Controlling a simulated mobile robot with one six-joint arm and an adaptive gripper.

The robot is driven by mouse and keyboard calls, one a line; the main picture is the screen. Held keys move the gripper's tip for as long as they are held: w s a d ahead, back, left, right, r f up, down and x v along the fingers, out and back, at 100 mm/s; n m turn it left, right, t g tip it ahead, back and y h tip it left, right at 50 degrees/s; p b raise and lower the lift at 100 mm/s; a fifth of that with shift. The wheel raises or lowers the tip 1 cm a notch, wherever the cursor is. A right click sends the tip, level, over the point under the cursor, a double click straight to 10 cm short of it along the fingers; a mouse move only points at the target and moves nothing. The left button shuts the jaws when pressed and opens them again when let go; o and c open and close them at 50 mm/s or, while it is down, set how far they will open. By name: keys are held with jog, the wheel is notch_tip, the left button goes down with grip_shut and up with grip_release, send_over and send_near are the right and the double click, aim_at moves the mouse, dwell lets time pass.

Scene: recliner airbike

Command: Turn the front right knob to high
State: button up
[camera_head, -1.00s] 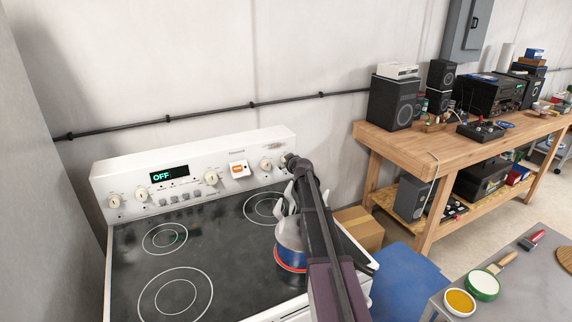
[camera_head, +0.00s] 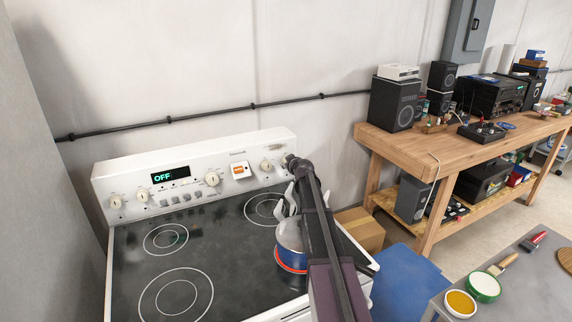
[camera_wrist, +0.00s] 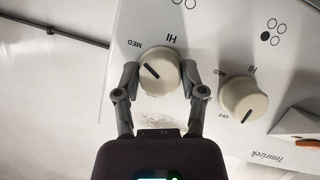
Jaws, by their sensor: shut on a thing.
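A cream knob (camera_wrist: 159,73) with a dark pointer line sits between the two fingers of my gripper (camera_wrist: 160,80) in the wrist view. My gripper is shut on this knob. HI and MED labels show above it, and its line slants up-left, roughly toward MED. A neighbouring cream knob (camera_wrist: 243,98) is to the right, free of the fingers. In the head view my gripper (camera_head: 289,160) is at the right end of the white stove's control panel (camera_head: 225,163), and my arm hides the held knob there. The display (camera_head: 170,175) reads OFF.
A blue and grey pot (camera_head: 291,240) with an orange-red ring at its base stands on the stove's front right, partly behind my arm. The other burners (camera_head: 175,300) are bare. A wooden workbench (camera_head: 420,150) and a grey table (camera_head: 520,295) are to the right.

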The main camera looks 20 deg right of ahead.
jog(key=shift+m+y, duration=0.3)
jog(key=shift+m, duration=0.1)
dwell(0.5)
jog(key=m+y, duration=0.2)
jog(key=shift+m, duration=0.4)
jog(key=shift+f+m+y, duration=0.1)
jog(key=shift+m+y, duration=0.9)
jog(key=shift+m, duration=0.2)
jog(key=shift+m+y+b, duration=0.6)
jog(key=shift+m, duration=0.4)
jog(key=o, duration=1.1)
jog(key=shift+o, duration=0.2)
